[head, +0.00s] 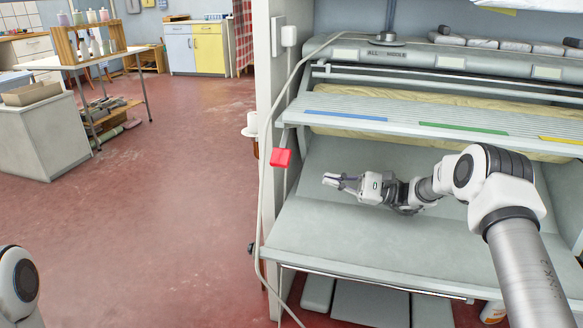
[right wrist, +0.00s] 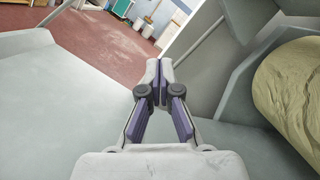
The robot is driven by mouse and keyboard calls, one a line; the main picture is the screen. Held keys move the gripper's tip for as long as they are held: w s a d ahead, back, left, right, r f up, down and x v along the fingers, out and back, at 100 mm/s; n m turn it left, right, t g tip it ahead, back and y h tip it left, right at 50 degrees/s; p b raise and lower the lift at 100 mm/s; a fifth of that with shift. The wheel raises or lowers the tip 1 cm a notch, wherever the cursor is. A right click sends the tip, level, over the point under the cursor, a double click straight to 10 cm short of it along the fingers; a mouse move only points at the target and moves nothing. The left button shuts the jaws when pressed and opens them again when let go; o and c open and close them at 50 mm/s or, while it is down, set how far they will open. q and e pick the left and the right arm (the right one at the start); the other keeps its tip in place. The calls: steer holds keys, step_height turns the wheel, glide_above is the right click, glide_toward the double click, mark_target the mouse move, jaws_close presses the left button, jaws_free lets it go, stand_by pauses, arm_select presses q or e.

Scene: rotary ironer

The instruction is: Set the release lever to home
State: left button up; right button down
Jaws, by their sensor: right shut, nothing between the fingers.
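A red, block-shaped grip (head: 281,158) stands at the left end of the rotary ironer (head: 350,235), beside its side wall. It may be the release lever, but I cannot be sure. My right gripper (head: 333,180) is over the ironer's grey lower apron, to the right of the red grip and apart from it. Its fingers point left. In the right wrist view the gripper (right wrist: 159,72) has its fingertips together with nothing between them. The red grip does not show in that view. My left gripper is out of view.
A pale cable (head: 264,190) hangs down the ironer's left end. The slatted shelf (head: 420,120) with coloured strips lies above my right gripper. The cloth-covered roller (right wrist: 290,95) is at the right in the wrist view. The red floor (head: 170,210) to the left is open.

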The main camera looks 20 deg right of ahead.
mark_target(283, 148)
steer(key=shift+w+a+f, duration=0.1)
steer(key=shift+w+a, duration=0.05)
steer(key=shift+a, duration=0.05)
steer(key=w+a+r+b, duration=0.2)
steer(key=a+r, duration=0.3)
steer(key=a, duration=0.5)
steer(key=shift+b, duration=0.4)
steer(key=shift+s+r, duration=0.1)
steer(key=shift+s, duration=0.05)
